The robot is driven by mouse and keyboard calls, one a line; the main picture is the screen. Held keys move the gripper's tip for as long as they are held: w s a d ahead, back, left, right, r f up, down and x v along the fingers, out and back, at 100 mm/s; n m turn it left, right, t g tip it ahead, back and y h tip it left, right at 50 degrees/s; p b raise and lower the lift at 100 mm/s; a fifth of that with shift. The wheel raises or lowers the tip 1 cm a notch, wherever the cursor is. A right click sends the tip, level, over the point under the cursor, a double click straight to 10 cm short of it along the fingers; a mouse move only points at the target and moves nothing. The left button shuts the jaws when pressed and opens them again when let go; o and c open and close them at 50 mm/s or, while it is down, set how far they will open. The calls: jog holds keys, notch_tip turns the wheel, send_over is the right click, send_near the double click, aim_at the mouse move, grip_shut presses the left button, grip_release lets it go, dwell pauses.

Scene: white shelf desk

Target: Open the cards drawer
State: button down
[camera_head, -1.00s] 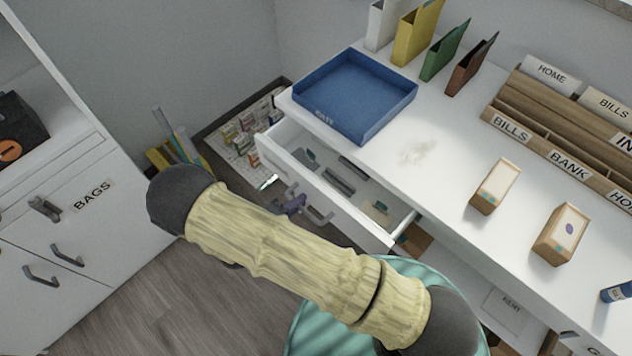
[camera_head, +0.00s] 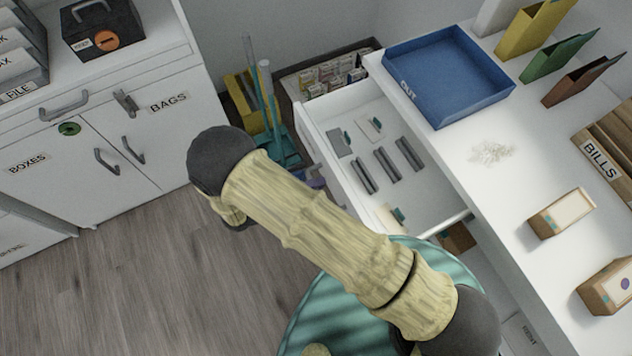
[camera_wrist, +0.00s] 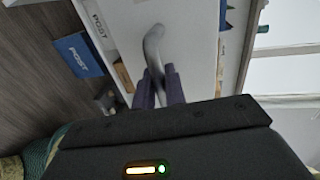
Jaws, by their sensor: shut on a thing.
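The drawer (camera_head: 322,152) under the white desk top stands well open in the head view. Inside it lie several dark grey bars (camera_head: 387,164), small grey and white pieces, and a tan item near the front corner. In the wrist view, my gripper (camera_wrist: 160,84) has its purple fingers shut on the grey drawer handle (camera_wrist: 153,45), against the white drawer front (camera_wrist: 196,60). In the head view my arm covers most of the drawer front and the handle. No cards label on the drawer is readable.
A blue OUT tray (camera_head: 445,75) and two wooden boxes (camera_head: 562,213) stand on the desk. A white cabinet (camera_head: 90,150) marked BAGS and BOXES is at left. Floor (camera_head: 130,270) between is clear. A blue POST box (camera_wrist: 80,55) is beside the drawer.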

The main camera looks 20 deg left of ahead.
jog(key=c, duration=1.6)
grip_release()
jog(key=shift+o, duration=0.2)
jog(key=b+v, duration=0.1)
jog(key=v, duration=1.6)
jog(key=shift+s, duration=0.25)
jog(key=shift+f, duration=0.1)
